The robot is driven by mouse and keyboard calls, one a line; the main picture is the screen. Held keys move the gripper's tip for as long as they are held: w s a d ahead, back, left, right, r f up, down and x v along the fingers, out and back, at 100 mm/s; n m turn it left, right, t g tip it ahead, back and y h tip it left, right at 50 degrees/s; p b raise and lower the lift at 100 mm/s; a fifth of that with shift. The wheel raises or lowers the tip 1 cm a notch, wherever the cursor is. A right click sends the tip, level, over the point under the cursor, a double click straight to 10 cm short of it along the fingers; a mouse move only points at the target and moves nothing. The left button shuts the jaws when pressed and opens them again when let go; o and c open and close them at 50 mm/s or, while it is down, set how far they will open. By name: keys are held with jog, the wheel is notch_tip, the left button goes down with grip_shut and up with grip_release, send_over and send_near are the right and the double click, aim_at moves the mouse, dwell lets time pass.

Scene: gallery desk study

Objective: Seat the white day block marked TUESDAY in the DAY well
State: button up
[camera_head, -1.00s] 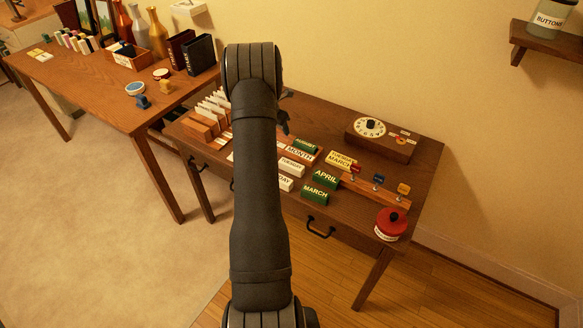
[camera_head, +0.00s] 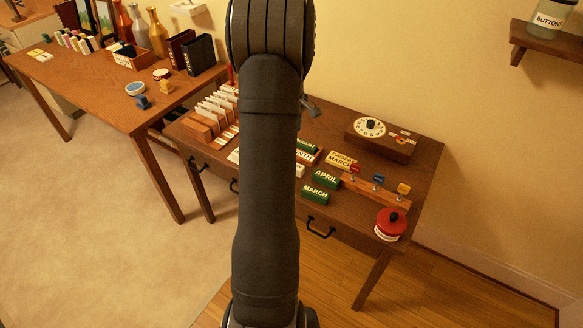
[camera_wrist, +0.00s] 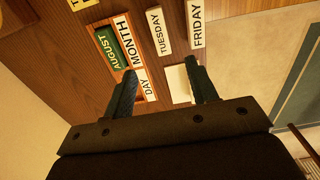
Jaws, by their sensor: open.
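The white TUESDAY block (camera_wrist: 158,31) lies on the desk in the wrist view, beside the orange-edged tray. Only a white sliver (camera_head: 300,171) shows past my arm in the head view. The tray has a MONTH label (camera_wrist: 126,42) and a DAY label (camera_wrist: 143,83). The green AUGUST block (camera_wrist: 110,49) sits by the MONTH label. The DAY well is largely hidden behind my left finger, so I cannot tell what it holds. My gripper (camera_wrist: 162,88) is open and empty, its fingertips above the desk; TUESDAY is beyond them, not between them.
A white FRIDAY block (camera_wrist: 196,23) lies right of TUESDAY. Another white block (camera_wrist: 177,84), marking unseen, shows between the fingers.

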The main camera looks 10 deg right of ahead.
notch_tip(320, 180, down, 14)
jog(key=shift+w+f, duration=0.1)
jog(key=shift+f, duration=0.05)
jog(key=c, duration=1.1)
